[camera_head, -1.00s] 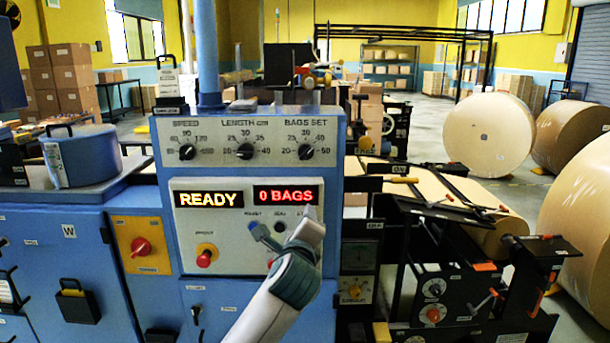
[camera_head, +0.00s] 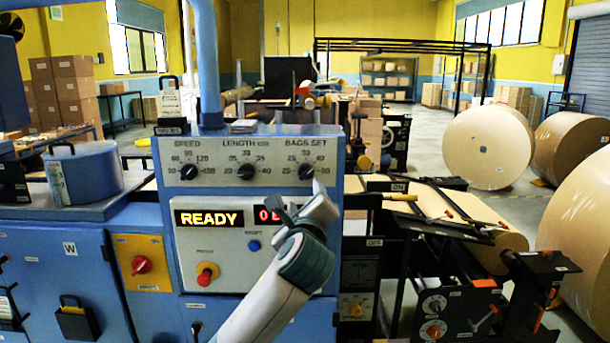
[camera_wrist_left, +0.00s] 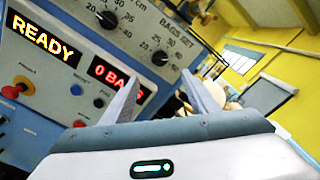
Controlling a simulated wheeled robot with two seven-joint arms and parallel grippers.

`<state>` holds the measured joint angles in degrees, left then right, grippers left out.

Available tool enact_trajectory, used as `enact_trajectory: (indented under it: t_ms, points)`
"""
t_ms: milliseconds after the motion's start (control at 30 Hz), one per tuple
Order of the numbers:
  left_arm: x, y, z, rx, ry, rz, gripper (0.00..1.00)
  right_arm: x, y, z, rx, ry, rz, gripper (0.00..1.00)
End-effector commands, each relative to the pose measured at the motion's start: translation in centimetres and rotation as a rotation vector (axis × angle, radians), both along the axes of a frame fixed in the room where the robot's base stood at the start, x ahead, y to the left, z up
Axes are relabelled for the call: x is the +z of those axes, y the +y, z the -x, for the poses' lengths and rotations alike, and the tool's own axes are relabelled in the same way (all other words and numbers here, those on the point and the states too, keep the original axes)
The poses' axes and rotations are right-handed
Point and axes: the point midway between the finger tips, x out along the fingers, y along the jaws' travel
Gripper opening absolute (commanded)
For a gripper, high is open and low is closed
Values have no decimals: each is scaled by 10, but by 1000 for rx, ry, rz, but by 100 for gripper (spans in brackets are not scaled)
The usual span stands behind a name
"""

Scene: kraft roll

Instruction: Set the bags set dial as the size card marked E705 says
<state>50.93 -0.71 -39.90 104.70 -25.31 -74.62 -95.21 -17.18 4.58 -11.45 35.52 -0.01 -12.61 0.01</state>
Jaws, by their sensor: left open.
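The bags set dial (camera_head: 306,172) is a black knob at the right end of the grey dial panel, with a numbered scale around it. It also shows in the left wrist view (camera_wrist_left: 160,58), ahead of the fingers. Its exact setting is too small to tell. My left gripper (camera_head: 300,203) is open and empty, just below the dial and apart from it. Its two fingers also show in the wrist view (camera_wrist_left: 165,92). A small card stand (camera_head: 168,101) is on the machine top at left; its print is unreadable. I cannot make out any E705 mark. My right gripper is out of view.
The length dial (camera_head: 246,172) and speed dial (camera_head: 188,173) sit left on the same panel. Below, a display (camera_head: 209,218) reads READY, above a red knob (camera_head: 206,274) and a blue button (camera_head: 254,245). The bag counter is partly hidden by my gripper.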

Motion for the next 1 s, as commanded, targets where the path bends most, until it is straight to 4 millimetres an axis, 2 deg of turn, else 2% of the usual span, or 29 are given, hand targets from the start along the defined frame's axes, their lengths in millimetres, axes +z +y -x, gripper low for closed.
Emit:
enact_trajectory:
  t_ms: [600, 1000]
  points:
    - [2, 0, -94, 1, 3, -1, 54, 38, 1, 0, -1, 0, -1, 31]
    - [2, 0, -143, 1, 1, 0, 54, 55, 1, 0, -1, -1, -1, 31]
